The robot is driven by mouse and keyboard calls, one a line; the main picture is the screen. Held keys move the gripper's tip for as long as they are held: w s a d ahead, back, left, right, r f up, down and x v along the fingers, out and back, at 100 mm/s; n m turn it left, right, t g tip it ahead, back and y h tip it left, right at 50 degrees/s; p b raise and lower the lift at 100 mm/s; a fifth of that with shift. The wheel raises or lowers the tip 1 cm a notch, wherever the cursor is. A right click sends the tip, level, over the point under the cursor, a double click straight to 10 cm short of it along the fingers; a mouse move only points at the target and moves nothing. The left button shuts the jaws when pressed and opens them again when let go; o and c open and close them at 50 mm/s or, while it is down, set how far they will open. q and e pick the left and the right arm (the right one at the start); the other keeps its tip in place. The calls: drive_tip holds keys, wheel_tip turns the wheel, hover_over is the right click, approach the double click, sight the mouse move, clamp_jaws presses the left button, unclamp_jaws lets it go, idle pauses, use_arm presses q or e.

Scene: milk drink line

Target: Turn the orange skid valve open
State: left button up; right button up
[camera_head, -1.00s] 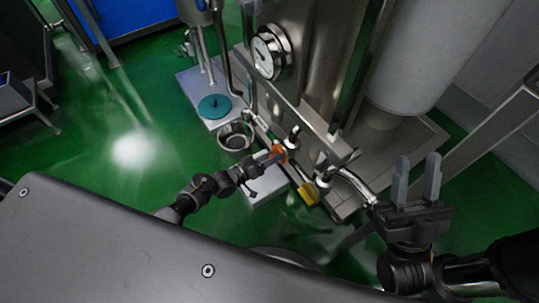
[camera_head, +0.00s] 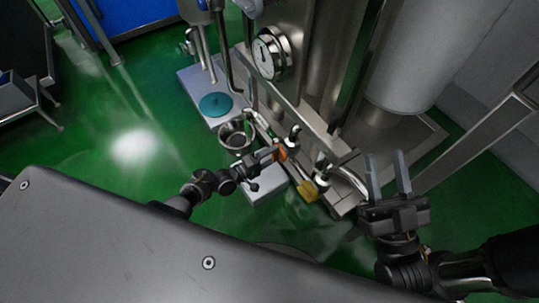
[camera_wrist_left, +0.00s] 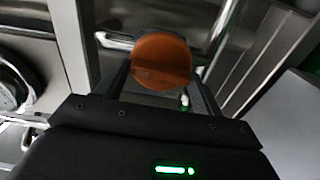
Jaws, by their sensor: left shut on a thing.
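The orange valve (camera_head: 281,154) is on the low pipework at the front of the steel skid. In the left wrist view its round orange face (camera_wrist_left: 161,62) sits between the two fingers. My left gripper (camera_head: 274,156) reaches in from the left and is shut on the orange valve. The valve's far side and the finger contact are partly hidden. My right gripper (camera_head: 388,176) is open and empty at the right, with its fingers pointing up, apart from the skid.
A yellow part (camera_head: 307,191) sits on the pipework just right of the orange valve. A pressure gauge (camera_head: 268,55) is on the skid above. A metal bowl (camera_head: 235,136) and teal disc (camera_head: 215,105) are to the left. Green floor (camera_head: 120,190) is open at left.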

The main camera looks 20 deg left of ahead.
use_arm(q)
drive_tip(key=shift+o, duration=0.2)
drive_tip(key=shift+w+r, duration=0.1)
drive_tip(key=o, duration=0.8)
drive_tip(key=shift+o, duration=0.2)
drive_tip(key=p+v, duration=0.2)
drive_tip(key=v, duration=0.9)
use_arm(e)
drive_tip(key=f+g, duration=0.1)
drive_tip(key=f+g+h, duration=0.1)
drive_tip(key=f, duration=0.1)
drive_tip(key=w+f+g+h, duration=0.1)
drive_tip(key=g, duration=0.1)
drive_tip(key=shift+a+f, duration=0.35)
drive_tip(key=shift+f, duration=0.05)
use_arm(q)
drive_tip(key=shift+d, duration=0.1)
